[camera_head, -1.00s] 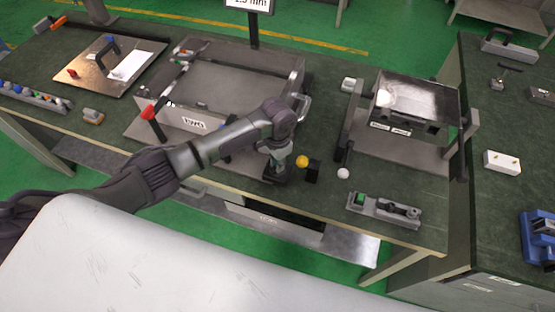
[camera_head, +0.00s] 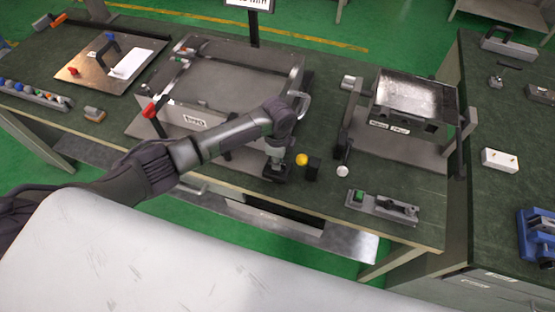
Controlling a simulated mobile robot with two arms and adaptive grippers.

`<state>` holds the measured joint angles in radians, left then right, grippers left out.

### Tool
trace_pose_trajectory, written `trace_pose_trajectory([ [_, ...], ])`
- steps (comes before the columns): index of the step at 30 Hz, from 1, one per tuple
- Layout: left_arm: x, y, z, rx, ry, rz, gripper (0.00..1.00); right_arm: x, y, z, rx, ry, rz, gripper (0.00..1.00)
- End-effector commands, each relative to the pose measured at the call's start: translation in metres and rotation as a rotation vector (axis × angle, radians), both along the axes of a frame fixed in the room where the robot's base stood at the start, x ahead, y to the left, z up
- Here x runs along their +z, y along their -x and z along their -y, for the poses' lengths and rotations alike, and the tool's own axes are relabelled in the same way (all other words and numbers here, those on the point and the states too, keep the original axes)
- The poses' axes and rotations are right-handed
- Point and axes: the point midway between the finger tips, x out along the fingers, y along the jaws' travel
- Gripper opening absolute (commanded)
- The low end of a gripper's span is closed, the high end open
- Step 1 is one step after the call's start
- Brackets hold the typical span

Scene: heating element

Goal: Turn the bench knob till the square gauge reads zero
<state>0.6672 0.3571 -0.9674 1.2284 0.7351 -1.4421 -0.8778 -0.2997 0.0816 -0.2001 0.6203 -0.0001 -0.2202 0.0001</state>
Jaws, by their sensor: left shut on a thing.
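My left gripper (camera_head: 275,166) points down at the front edge of the bench (camera_head: 320,195), shut on the bench knob, which it mostly hides. A small dark base shows under the fingers. The square gauge (camera_head: 250,4) is a white display on a dark post behind the machine, cut off by the top edge; its lower line of text shows only in part and I cannot read its value. My right gripper is not in view.
A yellow ball knob (camera_head: 302,159) on a black block stands just right of my left gripper. A white ball-ended lever (camera_head: 342,171) and a grey block with a green button (camera_head: 358,196) are further right. The grey machine (camera_head: 235,85) stands behind the arm.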

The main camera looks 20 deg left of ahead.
Motion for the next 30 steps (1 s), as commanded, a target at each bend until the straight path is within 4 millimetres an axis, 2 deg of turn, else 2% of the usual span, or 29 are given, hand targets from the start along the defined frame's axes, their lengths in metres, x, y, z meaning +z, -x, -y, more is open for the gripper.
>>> trace_pose_trajectory([
  [12, 0.0008, -0.0009, 0.0006, -0.218, 0.002, 0.003, 0.00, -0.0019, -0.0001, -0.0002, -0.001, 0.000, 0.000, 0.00],
  [30, 0.0011, -0.0009, 0.0008, -0.257, 0.003, 0.003, 0.00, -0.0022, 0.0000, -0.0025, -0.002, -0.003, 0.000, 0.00],
])
